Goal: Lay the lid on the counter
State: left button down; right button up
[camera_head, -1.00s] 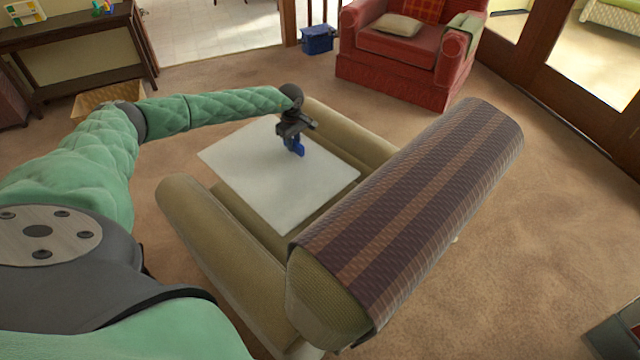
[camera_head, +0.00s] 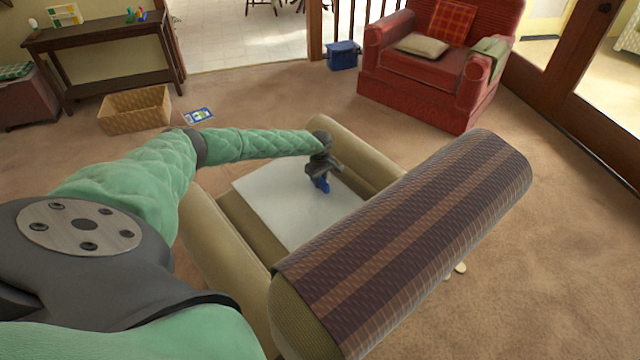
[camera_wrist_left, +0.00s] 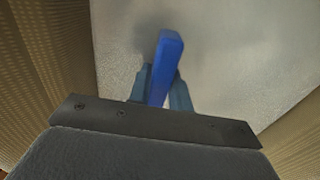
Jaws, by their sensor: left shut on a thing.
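A flat white panel, which looks like the lid (camera_head: 290,205), is over the seat of the tan armchair in the head view. It also fills the upper middle of the left wrist view (camera_wrist_left: 235,60). A bright blue bar (camera_wrist_left: 166,62), apparently its handle, stands up between the fingers. My left gripper (camera_head: 321,184) is shut on this blue bar, above the panel. I cannot tell whether the panel rests on the seat or hangs just above it. My right gripper is not in view. No counter can be made out.
The tan armchair (camera_head: 222,232) has a striped brown throw (camera_head: 410,240) over its back. A red armchair (camera_head: 425,75), a blue box (camera_head: 342,56), a wicker basket (camera_head: 135,110) and a dark side table (camera_head: 95,45) stand farther off. Carpet is open at the right.

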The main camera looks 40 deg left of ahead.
pick_arm(q)
jog(key=shift+f, duration=1.05)
jog(key=c, duration=1.3)
grip_release()
